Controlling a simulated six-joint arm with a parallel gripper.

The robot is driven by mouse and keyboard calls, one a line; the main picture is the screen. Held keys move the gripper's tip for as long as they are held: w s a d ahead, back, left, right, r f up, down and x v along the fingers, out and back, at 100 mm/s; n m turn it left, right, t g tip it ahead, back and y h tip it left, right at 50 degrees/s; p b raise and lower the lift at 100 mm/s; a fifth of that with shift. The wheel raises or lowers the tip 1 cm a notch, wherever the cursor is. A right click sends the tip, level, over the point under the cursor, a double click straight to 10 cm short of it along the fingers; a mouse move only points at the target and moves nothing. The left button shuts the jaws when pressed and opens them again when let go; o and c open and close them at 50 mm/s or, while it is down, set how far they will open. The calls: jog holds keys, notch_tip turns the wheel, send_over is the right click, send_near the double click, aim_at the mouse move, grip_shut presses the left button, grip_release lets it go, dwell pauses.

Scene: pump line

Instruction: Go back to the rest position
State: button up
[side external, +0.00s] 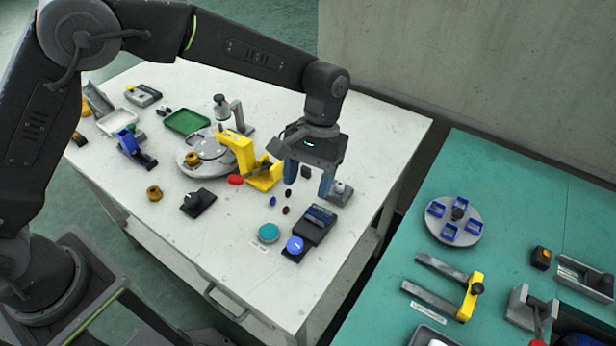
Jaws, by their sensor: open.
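My gripper (308,183) hangs over the right part of the white table (190,245), with its two blue fingers pointing down. The fingers are apart and nothing shows between them. It is just right of the yellow clamp-like fixture (243,157) and above several small dark and blue pieces (287,194) on the table. A dark device with a display (318,221) and a blue round knob (295,245) stands in front of the gripper. I cannot tell the exact height of the fingertips above the table.
A grey turntable (205,158), green tray (187,121), blue tape-dispenser-like item (135,150) and black knob box (198,201) stand to the left. A teal disc (268,233) lies near the front. A green table (390,290) with fixtures is at right, across a gap. The white table's front-left area is clear.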

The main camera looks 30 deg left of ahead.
jog(key=s+a+r+t, duration=0.3)
jog(key=s+a+r, duration=0.1)
jog(key=a+r, duration=0.25)
jog(key=s+a+r+t, duration=0.25)
jog(key=a+r, duration=0.25)
jog(key=r, duration=0.3)
jog(key=s+a+t, duration=0.2)
jog(key=s+a, duration=0.2)
jog(key=s, duration=0.2)
jog(key=s+a+m+t, duration=0.1)
jog(key=s+a+t, duration=0.1)
jog(key=s+a, duration=0.2)
jog(key=s, duration=0.2)
jog(key=shift+s+a+r, duration=0.25)
jog(key=shift+s+r, duration=0.1)
jog(key=shift+r, duration=0.05)
